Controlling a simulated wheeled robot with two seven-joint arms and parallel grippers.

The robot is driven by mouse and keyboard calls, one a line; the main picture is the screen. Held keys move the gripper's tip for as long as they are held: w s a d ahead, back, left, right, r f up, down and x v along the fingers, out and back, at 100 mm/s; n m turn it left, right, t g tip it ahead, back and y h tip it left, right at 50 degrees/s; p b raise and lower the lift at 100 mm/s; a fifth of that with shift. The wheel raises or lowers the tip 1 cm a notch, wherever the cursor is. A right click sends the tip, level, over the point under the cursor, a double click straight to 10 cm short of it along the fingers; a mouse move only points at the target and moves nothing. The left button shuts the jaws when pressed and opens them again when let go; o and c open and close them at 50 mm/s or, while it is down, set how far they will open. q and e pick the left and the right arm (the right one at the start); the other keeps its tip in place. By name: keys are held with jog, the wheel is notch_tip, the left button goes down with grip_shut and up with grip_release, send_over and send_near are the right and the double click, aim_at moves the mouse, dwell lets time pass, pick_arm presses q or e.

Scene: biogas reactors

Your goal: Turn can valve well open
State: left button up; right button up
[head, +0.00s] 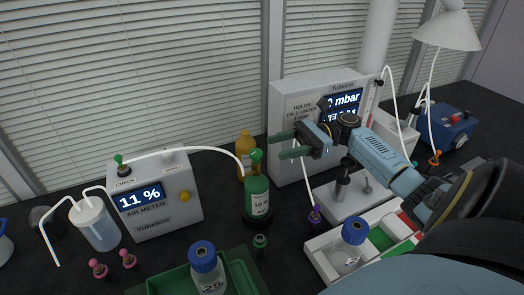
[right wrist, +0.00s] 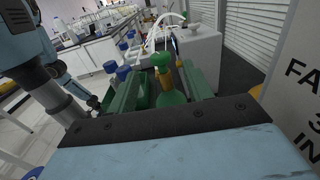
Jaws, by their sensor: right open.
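The green can (head: 257,198) stands upright on the dark bench, right of the air meter (head: 155,195). Its green valve knob (head: 256,155) sits on top, and a white tube runs from there to the meter. My right gripper (head: 276,147) is open, its two green fingers pointing left toward the knob, a little to its right. In the right wrist view the knob (right wrist: 161,61) shows between the fingertips, beyond them, and the can (right wrist: 171,98) below. Nothing is between the fingers. I cannot tell how far the valve is turned. My left gripper is not in view.
An amber bottle (head: 244,150) stands behind the can. The Yubelcor pressure box (head: 305,105) is behind my right gripper. A blue-capped bottle (head: 207,268) stands in a green tray in front, and a white tray (head: 325,262) is at right.

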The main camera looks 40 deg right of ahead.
jog(key=shift+v, duration=2.15)
